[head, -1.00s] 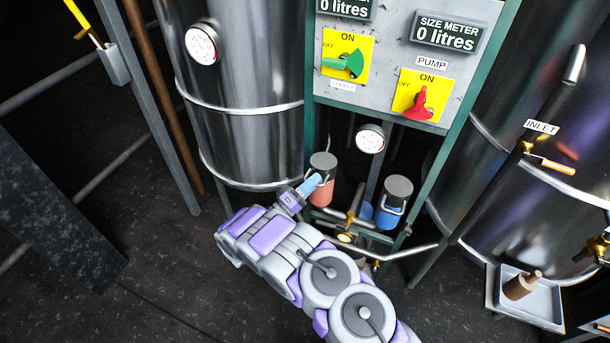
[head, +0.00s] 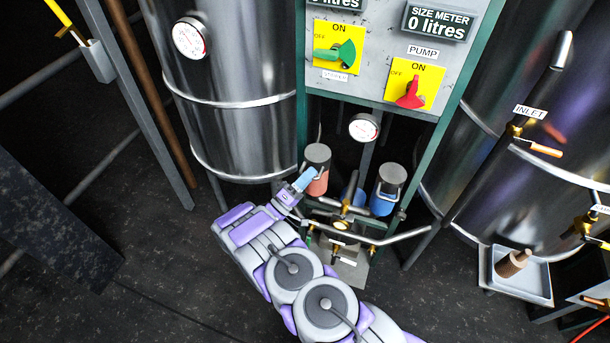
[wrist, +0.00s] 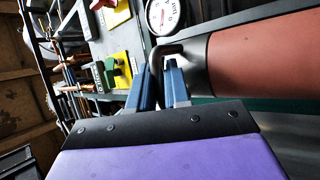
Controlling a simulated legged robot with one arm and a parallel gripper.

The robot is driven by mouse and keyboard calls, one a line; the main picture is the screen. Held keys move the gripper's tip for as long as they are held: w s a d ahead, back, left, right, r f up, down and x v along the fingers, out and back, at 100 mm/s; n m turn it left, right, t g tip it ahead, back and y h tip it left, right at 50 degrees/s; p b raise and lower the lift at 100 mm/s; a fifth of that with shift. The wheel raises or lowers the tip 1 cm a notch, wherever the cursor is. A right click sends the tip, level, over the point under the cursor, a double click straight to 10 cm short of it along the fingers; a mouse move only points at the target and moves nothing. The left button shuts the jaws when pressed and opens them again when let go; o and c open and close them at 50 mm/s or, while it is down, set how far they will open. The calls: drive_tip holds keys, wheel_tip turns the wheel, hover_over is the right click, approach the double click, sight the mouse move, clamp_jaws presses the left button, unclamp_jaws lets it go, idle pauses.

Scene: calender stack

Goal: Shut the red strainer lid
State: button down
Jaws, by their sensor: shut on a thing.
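The red strainer (head: 317,184) is an upright red cylinder with a dark grey lid (head: 318,154) on top, low in front of the green frame. The lid looks seated on the body in the head view. My gripper (head: 307,178) reaches it from the lower left. In the wrist view the red body (wrist: 262,60) fills the upper right, with a dark handle loop (wrist: 172,50) at its end. My gripper's blue fingers (wrist: 160,80) are shut on this handle. The fingers hide part of the loop.
A blue strainer (head: 385,193) with a grey lid stands to the right. Pipes and a brass valve (head: 341,224) lie just below. A steel tank (head: 235,90) stands at left, and the panel with green (head: 337,54) and red (head: 411,94) switches rises above. Floor at lower left is clear.

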drive_tip(key=shift+s+d+f, duration=0.15)
drive_tip(key=shift+d+f, duration=0.25)
drive_tip(key=shift+d, duration=0.05)
drive_tip(key=c, duration=1.4)
unclamp_jaws()
drive_tip(key=shift+a, duration=0.1)
drive_tip(key=shift+c, duration=0.2)
drive_tip(key=shift+r, duration=0.15)
drive_tip(key=shift+a, duration=0.1)
drive_tip(key=shift+s+a, duration=0.1)
drive_tip(key=shift+a, duration=0.15)
drive_tip(key=v, duration=1.6)
drive_tip(key=shift+a+f+b, duration=0.15)
drive_tip(key=shift+f+b, duration=0.3)
drive_tip(key=shift+f, duration=0.05)
